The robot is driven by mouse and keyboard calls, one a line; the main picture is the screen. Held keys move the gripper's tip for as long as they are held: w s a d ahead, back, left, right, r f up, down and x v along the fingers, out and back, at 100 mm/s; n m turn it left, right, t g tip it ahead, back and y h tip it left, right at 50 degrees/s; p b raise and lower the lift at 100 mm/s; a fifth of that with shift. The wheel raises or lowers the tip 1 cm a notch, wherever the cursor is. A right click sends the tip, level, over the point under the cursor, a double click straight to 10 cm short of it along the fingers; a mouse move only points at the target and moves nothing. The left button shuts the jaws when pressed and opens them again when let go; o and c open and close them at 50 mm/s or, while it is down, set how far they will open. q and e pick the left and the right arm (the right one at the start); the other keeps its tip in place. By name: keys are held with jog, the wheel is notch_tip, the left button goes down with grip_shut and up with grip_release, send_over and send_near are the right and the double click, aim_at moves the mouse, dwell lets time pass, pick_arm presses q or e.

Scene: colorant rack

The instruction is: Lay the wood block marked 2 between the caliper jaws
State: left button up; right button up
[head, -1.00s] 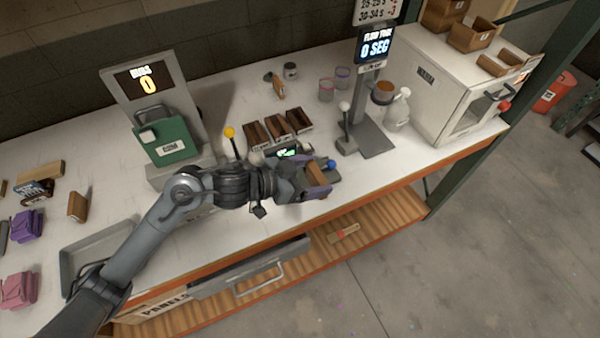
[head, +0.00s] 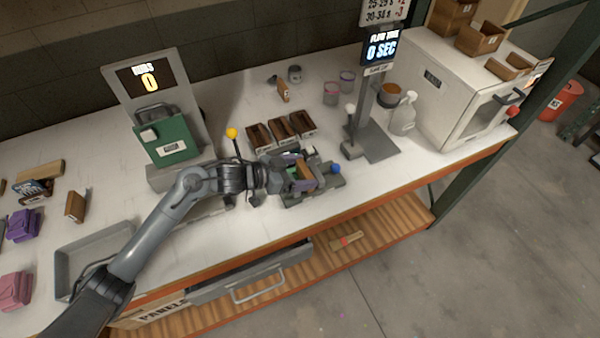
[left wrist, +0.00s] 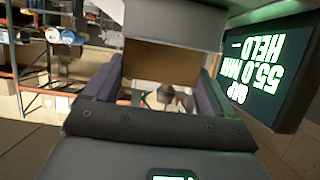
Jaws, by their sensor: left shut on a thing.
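My left gripper (head: 306,176) is over the caliper (head: 330,183), a dark grey device with a blue knob on the bench. It is shut on a brown wood block (left wrist: 160,62), which spans between its purple fingers in the left wrist view. No number shows on the block's visible face. The caliper's display (left wrist: 262,65) appears upside down at the right of the wrist view and reads a held gap of 55.0 mm. The gripper covers much of the caliper in the head view, so I cannot tell whether the block touches the jaws. My right gripper is out of view.
A yellow-knobbed lever (head: 232,134) stands just left of the caliper. Several open wooden boxes (head: 281,127) sit behind it. A timer stand (head: 378,140) is to the right. Another block (head: 75,206) stands by a grey tray (head: 92,240). An open drawer (head: 250,272) sits below.

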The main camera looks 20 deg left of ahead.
pick_arm(q)
jog(key=shift+f, duration=0.25)
jog(key=shift+f, duration=0.1)
jog(key=o, duration=0.9)
jog(key=shift+f, duration=0.1)
jog(key=shift+c, duration=0.2)
jog(key=shift+r, duration=0.25)
jog(key=p+v, duration=0.1)
jog(key=v, duration=1.1)
jog(key=shift+p, duration=0.3)
